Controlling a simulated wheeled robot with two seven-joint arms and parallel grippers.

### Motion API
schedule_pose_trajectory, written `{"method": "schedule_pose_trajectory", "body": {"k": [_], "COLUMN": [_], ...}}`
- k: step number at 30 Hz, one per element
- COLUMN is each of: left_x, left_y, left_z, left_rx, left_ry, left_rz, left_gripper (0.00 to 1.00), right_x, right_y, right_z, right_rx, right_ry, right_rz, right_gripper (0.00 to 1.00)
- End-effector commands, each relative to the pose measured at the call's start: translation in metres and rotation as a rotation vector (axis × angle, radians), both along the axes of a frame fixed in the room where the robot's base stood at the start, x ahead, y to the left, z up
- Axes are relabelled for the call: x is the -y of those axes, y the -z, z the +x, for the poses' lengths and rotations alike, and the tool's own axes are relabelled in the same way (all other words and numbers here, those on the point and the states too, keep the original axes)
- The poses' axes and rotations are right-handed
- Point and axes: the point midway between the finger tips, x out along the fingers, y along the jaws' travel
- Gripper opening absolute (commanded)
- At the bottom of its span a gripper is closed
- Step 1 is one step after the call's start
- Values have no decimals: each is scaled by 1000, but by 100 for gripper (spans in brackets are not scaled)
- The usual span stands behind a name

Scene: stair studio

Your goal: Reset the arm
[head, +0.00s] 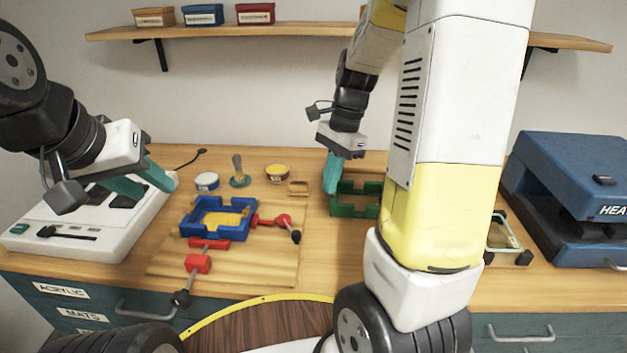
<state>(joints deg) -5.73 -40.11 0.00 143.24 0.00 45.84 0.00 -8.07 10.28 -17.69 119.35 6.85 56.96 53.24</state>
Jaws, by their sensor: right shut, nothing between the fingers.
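My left gripper (158,186) has teal fingers that show apart, with nothing seen between them. It is at the left, over the right part of a white machine (75,222). My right gripper (331,188) has teal fingers, shut and empty, pointing down at the left edge of a green block-shaped frame (350,208). I cannot tell whether the fingertips touch the frame. My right upper arm hides part of the bench to the right of it.
A wooden board (270,271) carries a blue frame (212,232) with yellow inside and red toggle clamps (198,263). Tins (206,181), a teal-based tool (240,178) and a small wooden piece (298,187) stand behind. A blue heat press (565,190) is right; a shelf (310,28) is above.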

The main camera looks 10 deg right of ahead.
Motion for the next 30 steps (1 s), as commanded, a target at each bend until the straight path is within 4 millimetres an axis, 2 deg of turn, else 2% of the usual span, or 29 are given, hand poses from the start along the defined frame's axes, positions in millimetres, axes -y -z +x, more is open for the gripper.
{"method": "schedule_pose_trajectory", "body": {"k": [10, 14, 17, 24, 30], "left_x": [0, 0, 0, 0, 0], "left_y": [0, 0, 0, 0, 0], "left_z": [0, 0, 0, 0, 0], "left_rx": [0, 0, 0, 0, 0], "left_ry": [0, 0, 0, 0, 0], "left_rz": [0, 0, 0, 0, 0], "left_gripper": [36, 36, 36, 36, 36], "right_x": [0, -2, -8, -26, -37], "right_y": [-2, -12, -32, -89, -120], "right_z": [0, -4, -14, -55, -94], "right_rx": [2, 40, 126, 431, 656], "right_ry": [-1, -47, -148, -538, -857], "right_rz": [0, 9, 20, -18, -135], "right_gripper": [0, 0, 0, 0, 0]}}
